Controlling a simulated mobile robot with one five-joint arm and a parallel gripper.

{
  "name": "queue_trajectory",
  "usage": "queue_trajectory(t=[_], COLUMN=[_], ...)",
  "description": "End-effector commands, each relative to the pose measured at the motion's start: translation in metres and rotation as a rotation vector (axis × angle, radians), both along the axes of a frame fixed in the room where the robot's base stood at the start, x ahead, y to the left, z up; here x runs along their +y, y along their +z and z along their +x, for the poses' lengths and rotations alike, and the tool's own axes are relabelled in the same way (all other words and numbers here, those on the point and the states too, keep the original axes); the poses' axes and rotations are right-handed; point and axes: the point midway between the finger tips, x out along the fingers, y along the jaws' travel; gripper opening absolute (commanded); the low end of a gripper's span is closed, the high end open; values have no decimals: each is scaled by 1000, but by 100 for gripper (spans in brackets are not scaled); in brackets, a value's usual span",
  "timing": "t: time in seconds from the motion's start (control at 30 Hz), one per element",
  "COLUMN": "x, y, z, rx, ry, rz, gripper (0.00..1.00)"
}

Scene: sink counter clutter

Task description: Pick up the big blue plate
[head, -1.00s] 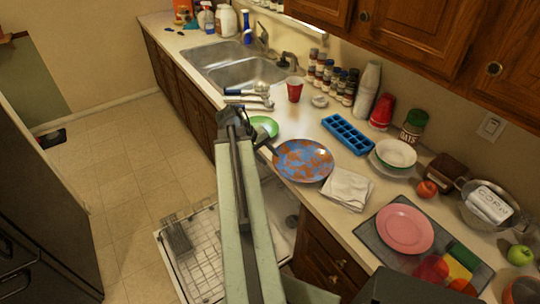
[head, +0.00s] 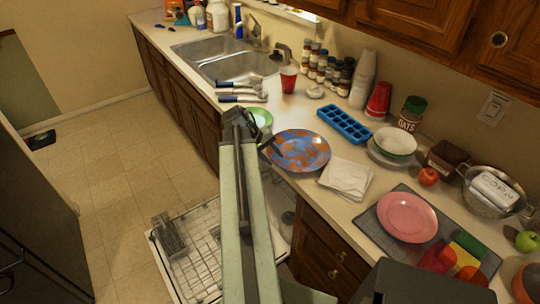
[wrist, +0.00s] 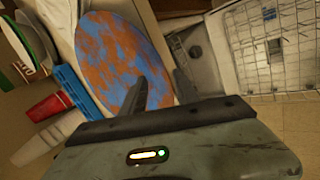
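The big blue plate (head: 298,152), mottled blue and orange, lies on the counter near its front edge. It also shows in the wrist view (wrist: 115,55). My gripper (wrist: 160,77) is open, with its fingers apart at the plate's near rim. In the wrist view the left finger overlaps the plate and the right finger lies just outside its edge. I cannot tell whether either finger touches the plate. In the head view my arm hides most of the gripper (head: 272,143).
A white cloth (head: 346,179) lies right of the plate, and a blue ice tray (head: 345,125) behind it. A green plate (head: 262,117) is partly hidden by my arm. An open dishwasher rack (head: 200,255) is below. A pink plate (head: 407,217) sits on a dark mat.

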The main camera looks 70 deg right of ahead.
Motion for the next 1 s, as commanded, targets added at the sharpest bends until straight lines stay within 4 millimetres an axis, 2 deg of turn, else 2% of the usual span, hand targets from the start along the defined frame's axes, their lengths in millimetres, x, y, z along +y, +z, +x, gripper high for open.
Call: queue_trajectory(t=[0.2, 0.23, 0.3, 0.37, 1.0], x=[0, 0, 0, 0, 0], y=[1, 1, 1, 1, 0], z=[0, 0, 0, 0, -1], rx=[0, 0, 0, 0, -2], ry=[0, 0, 0, 0, -1], rz=[0, 0, 0, 0, 1], gripper=[36, 34, 14, 0, 0])
